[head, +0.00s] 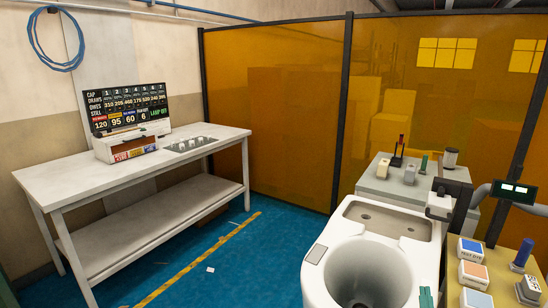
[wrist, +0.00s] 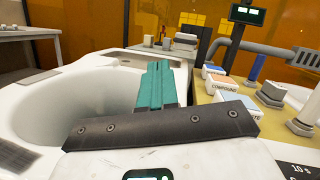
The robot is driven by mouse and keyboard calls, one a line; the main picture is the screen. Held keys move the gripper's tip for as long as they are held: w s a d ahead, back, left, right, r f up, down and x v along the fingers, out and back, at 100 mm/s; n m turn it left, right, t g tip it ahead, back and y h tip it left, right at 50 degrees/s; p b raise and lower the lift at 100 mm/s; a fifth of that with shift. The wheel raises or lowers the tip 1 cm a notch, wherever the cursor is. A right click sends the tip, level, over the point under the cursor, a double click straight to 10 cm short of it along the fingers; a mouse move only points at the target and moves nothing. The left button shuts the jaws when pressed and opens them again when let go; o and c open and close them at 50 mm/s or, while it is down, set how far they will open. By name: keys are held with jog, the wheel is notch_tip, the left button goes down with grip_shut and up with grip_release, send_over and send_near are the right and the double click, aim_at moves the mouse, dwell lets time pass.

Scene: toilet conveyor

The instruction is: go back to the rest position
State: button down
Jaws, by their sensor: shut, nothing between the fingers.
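My gripper (head: 426,293) shows at the bottom edge of the head view as teal fingers in front of the right part of the white toilet bowl (head: 325,257). In the wrist view, the teal fingers of my gripper (wrist: 158,68) lie together, shut and empty. They point forward over the right rim of the toilet (wrist: 32,84), beside the bowl opening. Most of my arm is out of the head view.
A beige bench (head: 502,258) at the right holds several labelled boxes, including a blue-topped one (head: 470,251). A grey table (head: 390,188) with small fixtures stands behind the toilet. A white workbench (head: 75,185) with a sign board (head: 126,108) is at left. Blue floor (head: 250,268) lies between.

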jog(key=a+n+y, duration=0.1)
jog(key=n+y, duration=0.1)
jog(key=a+n+y, duration=0.1)
jog(key=a+n, duration=0.1)
jog(key=n, duration=0.1)
jog(key=s+a+n+t+y, duration=0.1)
jog(key=a+n+y, duration=0.1)
jog(key=n, duration=0.1)
jog(key=shift+s+a+f+y, duration=0.1)
jog(key=shift+a+f+y, duration=0.1)
jog(key=shift+y, duration=0.1)
jog(key=s+a+f+n+g+y, duration=0.8)
jog(key=s+a+f+n, duration=0.25)
jog(key=n, duration=0.85)
jog(key=s+d+f+n+g+h, duration=0.2)
jog(key=s+n+g, duration=0.2)
jog(key=s, duration=0.8)
jog(key=s+d+f+n+g+h, duration=0.2)
jog(key=s+n+g, duration=0.3)
jog(key=s, duration=0.8)
jog(key=shift+s+d+f+n+g+h, duration=0.2)
jog(key=shift+d+n+g+h, duration=0.1)
jog(key=shift+d+g+h, duration=0.65)
jog(key=shift+a, duration=0.3)
